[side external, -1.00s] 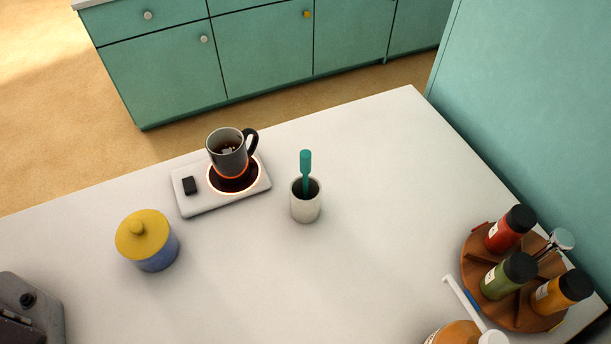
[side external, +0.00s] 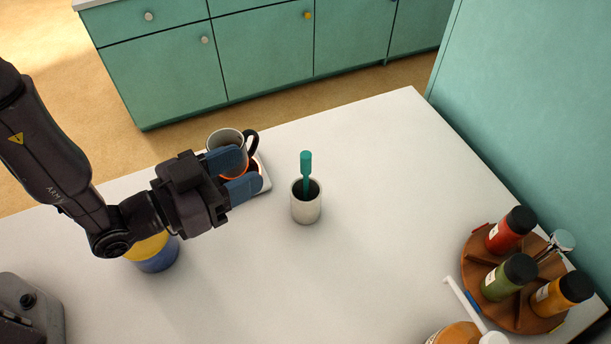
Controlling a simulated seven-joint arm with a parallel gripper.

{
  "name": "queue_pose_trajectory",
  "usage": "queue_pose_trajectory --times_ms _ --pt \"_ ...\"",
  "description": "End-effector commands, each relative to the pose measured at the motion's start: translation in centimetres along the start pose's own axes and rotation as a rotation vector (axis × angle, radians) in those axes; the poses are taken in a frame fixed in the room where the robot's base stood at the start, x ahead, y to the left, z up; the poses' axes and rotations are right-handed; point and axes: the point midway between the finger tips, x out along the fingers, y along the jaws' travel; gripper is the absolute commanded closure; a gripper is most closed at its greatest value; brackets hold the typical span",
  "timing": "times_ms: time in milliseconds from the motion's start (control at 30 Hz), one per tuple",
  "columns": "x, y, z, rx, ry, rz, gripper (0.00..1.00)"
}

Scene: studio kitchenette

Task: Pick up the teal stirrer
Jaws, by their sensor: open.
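The teal stirrer (side external: 306,168) stands upright in a small white cup (side external: 306,208) near the middle of the counter, its wide handle end up. Its lower end is hidden inside the cup. My gripper (side external: 252,172) is to the left of the stirrer, with its two blue fingers apart and pointing right toward it. Nothing shows between the fingers as held, and they are clear of the stirrer and cup. The gripper covers part of the mug and its warmer in this view.
A blue jar (side external: 157,259) with a yellow lid is partly hidden under my arm. A wooden spice rack (side external: 515,312) with several bottles is at right. The counter (side external: 385,190) right of the cup is clear.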

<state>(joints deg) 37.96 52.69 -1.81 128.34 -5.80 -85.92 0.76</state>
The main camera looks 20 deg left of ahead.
Motion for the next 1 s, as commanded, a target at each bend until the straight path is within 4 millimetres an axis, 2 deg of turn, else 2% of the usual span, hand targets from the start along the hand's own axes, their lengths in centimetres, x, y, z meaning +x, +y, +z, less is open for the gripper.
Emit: queue_pose_trajectory --times_ms 33,100,267,367,600,867,1000 --pt "-0.5 0.8 1.1 0.005 0.020 0.017 0.52" --pt "-1.0 1.5 1.9 0.009 0.051 0.031 0.52" --pt "-1.2 2.2 2.5 0.012 0.091 0.045 0.52" --pt "0.1 2.3 2.3 0.012 0.098 0.046 0.52" --pt "4.5 2.5 1.9 0.012 0.095 0.045 0.52" --pt "6.6 2.6 1.8 0.012 0.093 0.045 0.52" --pt "8.6 2.8 1.7 0.012 0.094 0.045 0.52"
